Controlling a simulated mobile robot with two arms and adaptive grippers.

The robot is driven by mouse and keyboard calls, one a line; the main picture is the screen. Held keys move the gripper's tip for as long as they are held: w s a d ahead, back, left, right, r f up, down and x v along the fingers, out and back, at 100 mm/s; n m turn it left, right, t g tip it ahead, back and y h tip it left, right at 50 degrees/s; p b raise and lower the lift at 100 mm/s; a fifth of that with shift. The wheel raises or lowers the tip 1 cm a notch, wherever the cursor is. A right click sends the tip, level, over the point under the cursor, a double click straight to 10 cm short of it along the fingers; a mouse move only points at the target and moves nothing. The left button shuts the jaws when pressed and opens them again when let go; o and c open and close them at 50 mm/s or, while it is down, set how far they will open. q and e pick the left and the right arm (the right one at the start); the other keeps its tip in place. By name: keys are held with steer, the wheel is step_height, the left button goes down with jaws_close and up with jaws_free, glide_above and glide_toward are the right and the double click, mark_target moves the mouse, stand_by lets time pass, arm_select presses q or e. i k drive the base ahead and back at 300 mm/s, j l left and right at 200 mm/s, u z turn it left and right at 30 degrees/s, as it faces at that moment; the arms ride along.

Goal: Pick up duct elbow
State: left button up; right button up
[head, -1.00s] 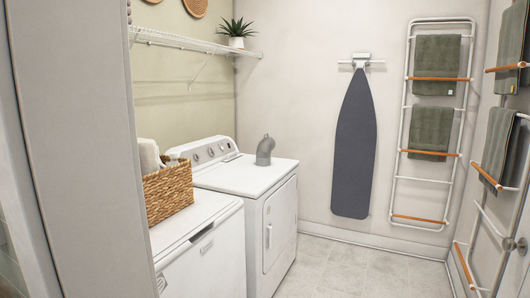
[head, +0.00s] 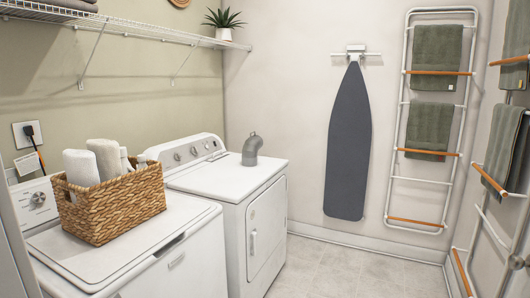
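The grey duct elbow (head: 251,149) stands upright on top of the far white dryer (head: 215,180), near its back right corner by the wall. Its bend is at the top. Nothing touches it from above. Neither of my grippers shows in the head view.
A wicker basket (head: 112,207) with rolled towels (head: 100,160) stands on the near white washer (head: 160,250). A wire shelf (head: 120,30) with a potted plant (head: 226,25) runs above. An ironing board (head: 348,140) and towel racks (head: 430,175) are on the walls. The tiled floor (head: 345,270) is clear.

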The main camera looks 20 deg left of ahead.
mark_target(251, 147)
steer(key=i+u, duration=0.15)
steer(key=i, duration=0.45)
steer(key=i+l+u, duration=0.1)
steer(key=i, duration=0.5)
steer(key=i+l+u, duration=0.15)
steer(key=i, duration=0.45)
